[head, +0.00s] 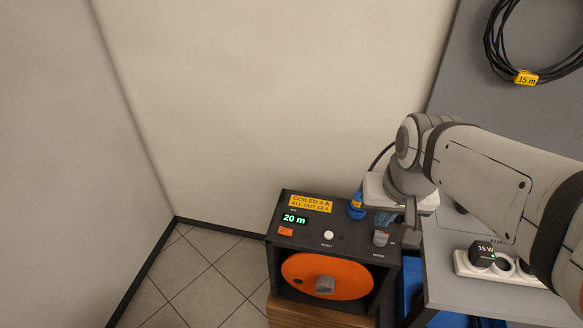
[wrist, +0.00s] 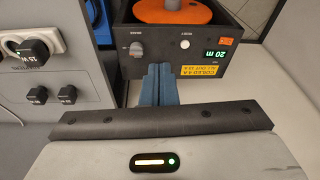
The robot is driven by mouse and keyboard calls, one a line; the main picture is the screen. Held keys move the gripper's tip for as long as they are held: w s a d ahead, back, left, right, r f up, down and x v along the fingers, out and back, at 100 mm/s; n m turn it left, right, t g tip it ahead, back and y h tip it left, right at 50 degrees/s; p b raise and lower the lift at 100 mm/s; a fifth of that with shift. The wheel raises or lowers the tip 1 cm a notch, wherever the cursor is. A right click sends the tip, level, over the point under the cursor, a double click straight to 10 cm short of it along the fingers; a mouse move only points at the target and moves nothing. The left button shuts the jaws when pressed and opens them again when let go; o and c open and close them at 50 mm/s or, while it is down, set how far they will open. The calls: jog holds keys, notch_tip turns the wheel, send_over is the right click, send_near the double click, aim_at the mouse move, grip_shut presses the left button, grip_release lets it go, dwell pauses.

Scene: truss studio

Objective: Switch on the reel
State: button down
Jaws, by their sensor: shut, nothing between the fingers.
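The reel (head: 284,245) is a black box with an orange drum (head: 305,277) and a grey hub in its front. Its top panel has a green "20 m" display (head: 295,219), a small orange-red patch (head: 286,231), a white button (head: 328,235) and a grey knob (head: 380,239). In the wrist view the panel shows the knob (wrist: 136,49), the white button (wrist: 185,44) and the display (wrist: 216,53). My gripper (wrist: 158,68) is shut and empty, its blue fingers pointing at the panel edge near the knob. In the head view its fingers are partly hidden.
A blue plug (head: 356,207) with a black cable stands at the reel's back edge. A grey bench (head: 447,272) on the right holds a white power strip (head: 472,267) with a black "15 W" plug. A coiled cable (head: 496,48) hangs upper right. Tiled floor lies left.

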jog(key=w+a+f+g+b, duration=0.15)
jog(key=w+a+f, duration=0.25)
jog(key=w+a, duration=0.5)
jog(key=m+g+y+b, duration=0.1)
send_over(281, 229)
jog(key=d, duration=0.2)
notch_tip(281, 229, down, 5)
jog(key=shift+s+a+f, duration=0.1)
jog(key=shift+s+f, duration=0.05)
jog(key=shift+s, duration=0.05)
jog(key=shift+f, duration=0.1)
jog(key=f, duration=0.4)
jog(key=a+f, duration=0.1)
jog(key=f, duration=0.8)
jog(key=shift+w+a+f, duration=0.1)
jog(key=shift+a+f, duration=0.2)
jog(key=shift+f, duration=0.05)
jog(key=shift+f, duration=0.1)
